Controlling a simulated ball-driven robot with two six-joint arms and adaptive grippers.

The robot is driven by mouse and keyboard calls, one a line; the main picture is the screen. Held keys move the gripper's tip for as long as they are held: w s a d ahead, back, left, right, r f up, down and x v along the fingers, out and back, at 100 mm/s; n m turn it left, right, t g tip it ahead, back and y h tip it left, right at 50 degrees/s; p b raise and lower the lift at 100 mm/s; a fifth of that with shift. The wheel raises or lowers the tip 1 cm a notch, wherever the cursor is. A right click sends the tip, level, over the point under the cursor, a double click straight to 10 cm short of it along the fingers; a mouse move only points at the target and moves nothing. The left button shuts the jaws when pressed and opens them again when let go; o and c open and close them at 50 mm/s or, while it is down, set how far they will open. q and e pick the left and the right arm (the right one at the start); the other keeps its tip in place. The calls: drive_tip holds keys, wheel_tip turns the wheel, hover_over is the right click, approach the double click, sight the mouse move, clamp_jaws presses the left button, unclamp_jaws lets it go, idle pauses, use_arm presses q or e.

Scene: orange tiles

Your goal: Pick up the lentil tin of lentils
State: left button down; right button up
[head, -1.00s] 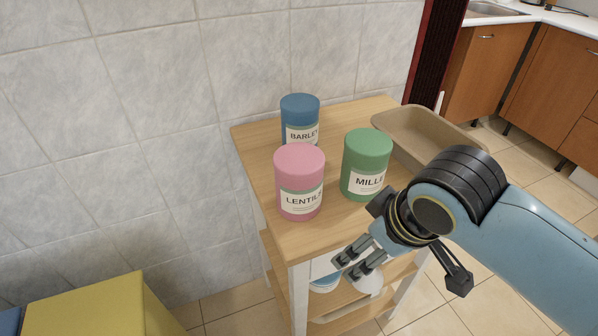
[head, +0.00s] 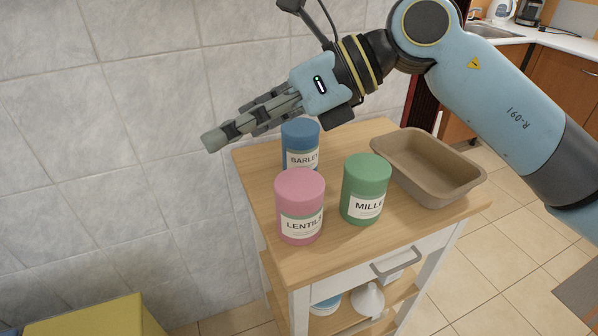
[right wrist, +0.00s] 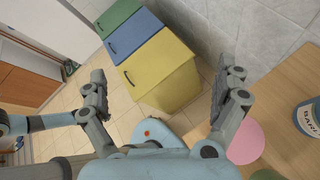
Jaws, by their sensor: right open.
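The pink lentil tin (head: 300,205) stands upright at the front left of the wooden cart top, its label facing me. In the right wrist view its pink lid (right wrist: 245,143) shows at the lower right, partly hidden by a finger. My right gripper (head: 215,135) is above and to the left of the tins in the head view, pointing left toward the wall. In the right wrist view my right gripper (right wrist: 167,88) has its fingers spread wide with nothing between them. My left gripper is not in view.
A blue barley tin (head: 300,145) stands behind the lentil tin, and a green millet tin (head: 366,190) stands close on its right. A brown tray (head: 425,165) sits at the cart's right. The tiled wall is close behind. Coloured bins (right wrist: 160,65) stand on the floor.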

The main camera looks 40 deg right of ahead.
drive_tip(key=d+f+n+g+h, duration=0.1)
drive_tip(key=d+f+g+h, duration=0.1)
drive_tip(key=d+f+h, duration=0.15)
drive_tip(key=g+h, duration=0.1)
drive_tip(key=h, duration=0.3)
approach(304, 183)
drive_tip(key=shift+w+x, duration=0.2)
drive_tip(key=shift+x, duration=0.75)
drive_tip(key=shift+g, duration=0.3)
drive_tip(key=x, duration=0.4)
drive_tip(key=shift+f, duration=0.35)
drive_tip(key=p+x, duration=0.1)
drive_tip(key=x, duration=0.5)
drive_tip(key=shift+a+r, duration=0.1)
drive_tip(key=shift+a, duration=0.05)
drive_tip(key=c, duration=1.4)
drive_tip(key=shift+w, duration=0.1)
